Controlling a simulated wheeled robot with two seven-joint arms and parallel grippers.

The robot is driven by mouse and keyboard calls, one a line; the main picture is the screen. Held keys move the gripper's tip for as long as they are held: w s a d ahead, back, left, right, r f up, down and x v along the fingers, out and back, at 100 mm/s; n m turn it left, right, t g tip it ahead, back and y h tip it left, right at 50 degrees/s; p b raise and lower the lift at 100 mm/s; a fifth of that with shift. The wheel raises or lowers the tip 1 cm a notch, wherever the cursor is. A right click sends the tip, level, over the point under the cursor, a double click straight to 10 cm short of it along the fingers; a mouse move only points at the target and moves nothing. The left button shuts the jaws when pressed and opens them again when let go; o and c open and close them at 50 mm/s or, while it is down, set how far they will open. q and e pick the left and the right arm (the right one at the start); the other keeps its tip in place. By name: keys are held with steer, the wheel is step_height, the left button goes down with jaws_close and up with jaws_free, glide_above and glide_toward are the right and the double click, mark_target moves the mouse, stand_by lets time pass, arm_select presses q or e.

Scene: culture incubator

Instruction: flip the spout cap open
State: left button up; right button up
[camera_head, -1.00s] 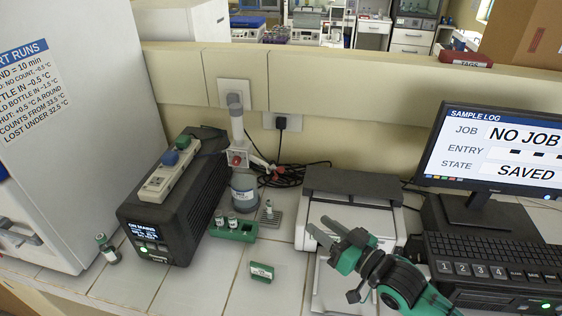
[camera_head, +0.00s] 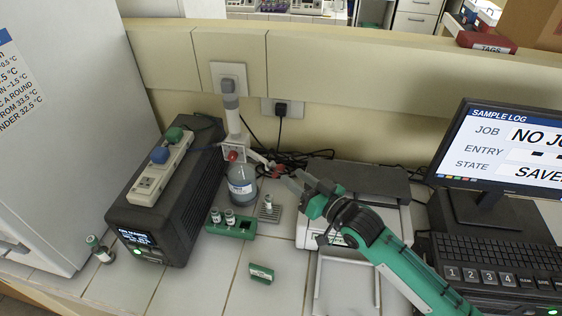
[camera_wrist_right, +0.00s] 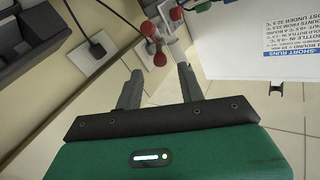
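A dispenser bottle (camera_head: 242,187) with a grey-white upright pump (camera_head: 233,112) stands at the back of the bench. Its spout reaches right, with a red part at its tip (camera_head: 277,171), likely the spout cap; a red knob (camera_head: 232,156) sits at the pump's base. The right wrist view shows several red parts, the nearest (camera_wrist_right: 160,58) just ahead of the fingertips. Whether the cap is open or shut I cannot tell. My right gripper (camera_head: 291,180) is beside the spout tip, its fingers apart and empty in the right wrist view (camera_wrist_right: 158,74). My left gripper is out of view.
A green vial rack (camera_head: 232,229) and a small grey rack (camera_head: 268,213) stand in front of the bottle. A black device (camera_head: 190,205) is left, a printer-like box (camera_head: 385,180) right. Cables (camera_head: 310,160) run behind.

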mark_target(284, 170)
steer(key=p+x, duration=0.1)
steer(key=x, duration=0.4)
steer(key=shift+r, duration=0.1)
steer(key=shift+w+a, duration=0.3)
steer(key=shift+w, duration=0.05)
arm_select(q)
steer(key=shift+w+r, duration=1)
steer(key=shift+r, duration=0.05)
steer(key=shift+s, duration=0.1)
